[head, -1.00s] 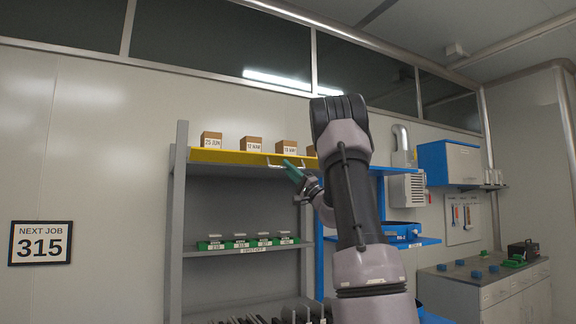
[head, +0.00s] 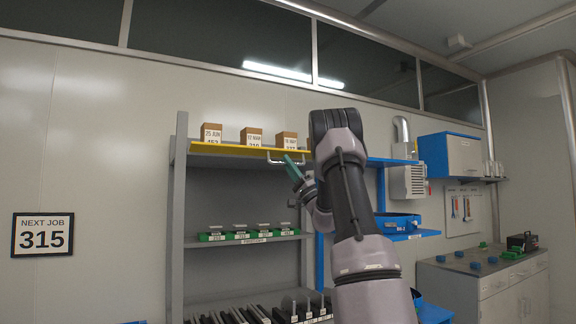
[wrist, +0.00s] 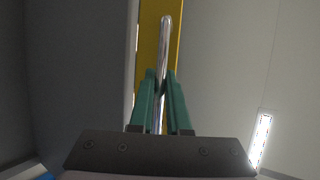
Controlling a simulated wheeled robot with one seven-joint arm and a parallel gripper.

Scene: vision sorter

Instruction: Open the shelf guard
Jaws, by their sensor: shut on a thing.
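The shelf guard (head: 225,150) is a yellow strip along the front edge of the top shelf, with a pale metal bar handle (head: 272,160) near its right part. In the wrist view the guard (wrist: 148,50) runs upright behind the shiny handle (wrist: 164,45). My gripper (head: 289,161) is at the handle, its teal fingers coming from the lower right. In the wrist view my gripper (wrist: 160,85) is shut on the handle, one finger on each side. My arm hides the right end of the guard.
Several brown boxes (head: 251,137) with date labels stand on the top shelf behind the guard. Green trays (head: 250,236) sit on the shelf below. Blue shelving (head: 402,219) stands to the right behind my arm.

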